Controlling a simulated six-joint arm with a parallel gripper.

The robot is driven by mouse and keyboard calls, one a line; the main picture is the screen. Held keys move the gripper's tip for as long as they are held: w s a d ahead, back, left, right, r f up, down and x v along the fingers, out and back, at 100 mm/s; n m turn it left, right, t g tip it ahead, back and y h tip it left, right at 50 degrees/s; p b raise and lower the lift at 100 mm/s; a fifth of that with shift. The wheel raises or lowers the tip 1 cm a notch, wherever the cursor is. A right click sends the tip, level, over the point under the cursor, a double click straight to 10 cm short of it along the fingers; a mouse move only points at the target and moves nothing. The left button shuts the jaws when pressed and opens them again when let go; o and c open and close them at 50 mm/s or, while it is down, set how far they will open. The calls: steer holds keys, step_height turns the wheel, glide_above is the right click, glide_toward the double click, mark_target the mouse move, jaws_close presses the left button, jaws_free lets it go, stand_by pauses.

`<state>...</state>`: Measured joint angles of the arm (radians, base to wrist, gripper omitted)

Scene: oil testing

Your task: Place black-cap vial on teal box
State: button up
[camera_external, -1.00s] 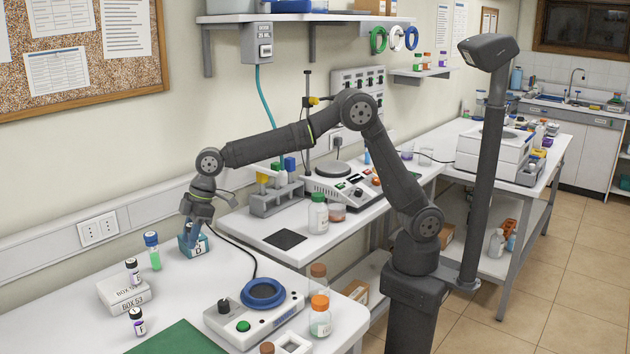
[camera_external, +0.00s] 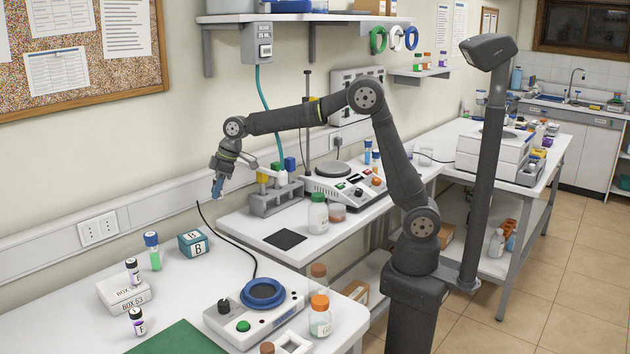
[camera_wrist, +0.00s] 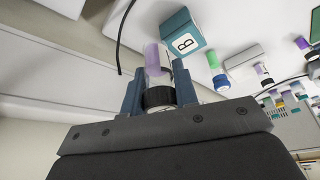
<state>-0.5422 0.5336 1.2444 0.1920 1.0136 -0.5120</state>
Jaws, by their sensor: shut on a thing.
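My gripper (camera_wrist: 160,90) is shut on a black-cap vial (camera_wrist: 158,97). The vial has a clear body with a purple part and points away from the wrist. In the external view my gripper (camera_external: 218,187) is raised in the air, above and to the right of the teal box; the held vial cannot be made out there. The teal box (camera_external: 193,244), marked B, stands on the near bench by the wall, with nothing visible on its top. It also shows in the wrist view (camera_wrist: 181,35), beyond the held vial and apart from it.
A blue-cap vial with green liquid (camera_external: 154,252) stands left of the teal box. A black cable (camera_external: 232,245) runs across the bench right of the teal box.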

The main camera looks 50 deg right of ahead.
steer(key=a+f, duration=0.1)
steer(key=a, duration=0.1)
steer(key=a+f, duration=0.2)
steer(key=a, duration=0.1)
steer(key=s+a+f, duration=0.1)
steer(key=a+f, duration=0.1)
steer(key=a, duration=0.1)
steer(key=shift+f, duration=1.9)
steer(key=shift+f, duration=0.15)
steer(key=o, duration=1)
steer(key=shift+c, duration=0.2)
steer(key=v, duration=1.2)
steer(key=shift+d, duration=0.1)
